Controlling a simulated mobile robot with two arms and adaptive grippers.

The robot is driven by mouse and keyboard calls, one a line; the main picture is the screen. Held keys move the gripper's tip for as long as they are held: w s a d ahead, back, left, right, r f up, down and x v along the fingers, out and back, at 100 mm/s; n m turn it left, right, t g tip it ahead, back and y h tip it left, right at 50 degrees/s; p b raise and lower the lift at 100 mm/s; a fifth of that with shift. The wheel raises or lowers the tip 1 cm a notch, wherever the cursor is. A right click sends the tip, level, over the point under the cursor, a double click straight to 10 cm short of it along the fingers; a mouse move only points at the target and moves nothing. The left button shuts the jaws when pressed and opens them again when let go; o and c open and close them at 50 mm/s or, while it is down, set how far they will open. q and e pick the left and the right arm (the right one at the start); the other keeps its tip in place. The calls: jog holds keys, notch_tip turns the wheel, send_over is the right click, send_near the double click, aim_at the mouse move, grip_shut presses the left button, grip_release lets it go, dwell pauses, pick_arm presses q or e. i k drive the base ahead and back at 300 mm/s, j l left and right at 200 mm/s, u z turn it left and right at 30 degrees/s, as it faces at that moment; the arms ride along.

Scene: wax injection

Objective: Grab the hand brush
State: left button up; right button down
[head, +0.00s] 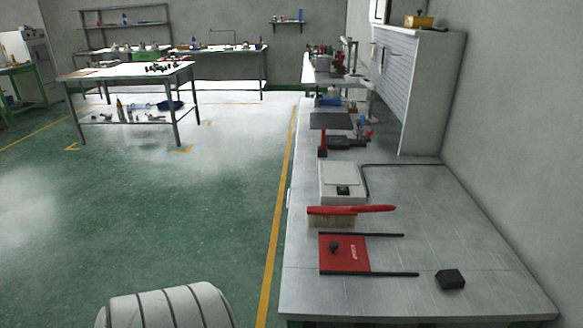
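A hand brush (345,214) with a red handle and pale bristles lies on the long metal workbench (450,215) at the right of the head view. Its bristle end is at the left, near the bench's left edge, and its handle points right. It lies between a white box-like device and a red plate. Neither of my grippers shows in the head view. A ribbed white part at the bottom left seems to be part of my own arm.
A red plate with black rods (345,254) and a black block (450,279) are near the brush. A white device (342,182) stands behind it. A tall white cabinet (430,90) stands farther back. The bench's right side is clear. Green floor (180,215) lies left.

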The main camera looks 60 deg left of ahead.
aim_at(328, 210)
jog(key=u, duration=1.5)
